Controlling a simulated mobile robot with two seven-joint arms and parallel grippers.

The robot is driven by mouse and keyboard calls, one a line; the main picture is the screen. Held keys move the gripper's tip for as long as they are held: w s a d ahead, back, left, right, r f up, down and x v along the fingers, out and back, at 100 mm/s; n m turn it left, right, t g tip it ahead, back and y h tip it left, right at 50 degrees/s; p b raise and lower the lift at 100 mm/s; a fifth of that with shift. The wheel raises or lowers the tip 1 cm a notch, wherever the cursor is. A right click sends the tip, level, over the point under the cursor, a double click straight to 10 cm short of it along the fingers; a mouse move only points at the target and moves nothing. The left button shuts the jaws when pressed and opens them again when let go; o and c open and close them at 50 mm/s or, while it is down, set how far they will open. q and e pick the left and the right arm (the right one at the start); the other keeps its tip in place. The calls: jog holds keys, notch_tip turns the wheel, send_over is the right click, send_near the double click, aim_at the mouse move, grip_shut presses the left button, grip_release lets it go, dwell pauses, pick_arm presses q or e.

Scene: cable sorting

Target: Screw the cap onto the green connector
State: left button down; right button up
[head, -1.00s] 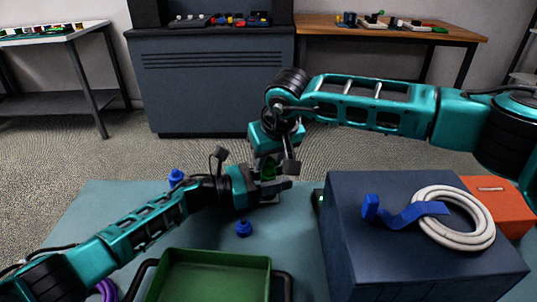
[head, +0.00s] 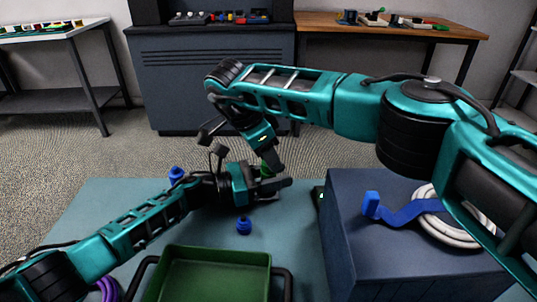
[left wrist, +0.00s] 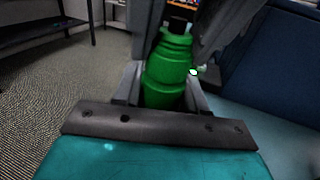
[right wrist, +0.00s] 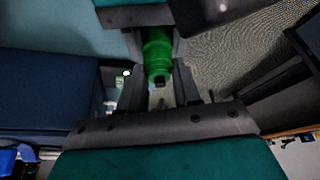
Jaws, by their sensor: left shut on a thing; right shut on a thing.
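The green connector (left wrist: 165,82) stands roughly upright in my left gripper (head: 276,189), whose fingers close on its lower body in the left wrist view. Its upper end is narrower and has a dark tip. My right gripper (head: 270,162) comes down from above, tilted, and closes around this upper end. In the right wrist view the connector (right wrist: 156,48) runs between both pairs of fingers. The cap is green like the body, and I cannot make out the seam between them. In the head view the grippers mostly hide the connector.
Two blue connectors (head: 243,226) (head: 176,174) stand on the blue-green table (head: 110,205). A green tray (head: 215,268) is at the front. A navy box (head: 345,240) on the right carries a blue connector with a ribbon cable (head: 400,213) and a white coil (head: 475,238).

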jog(key=shift+m+g, duration=0.5)
jog(key=shift+m, duration=0.9)
jog(key=o, duration=1)
jog(key=shift+r, duration=2.3)
jog(key=shift+c, duration=0.5)
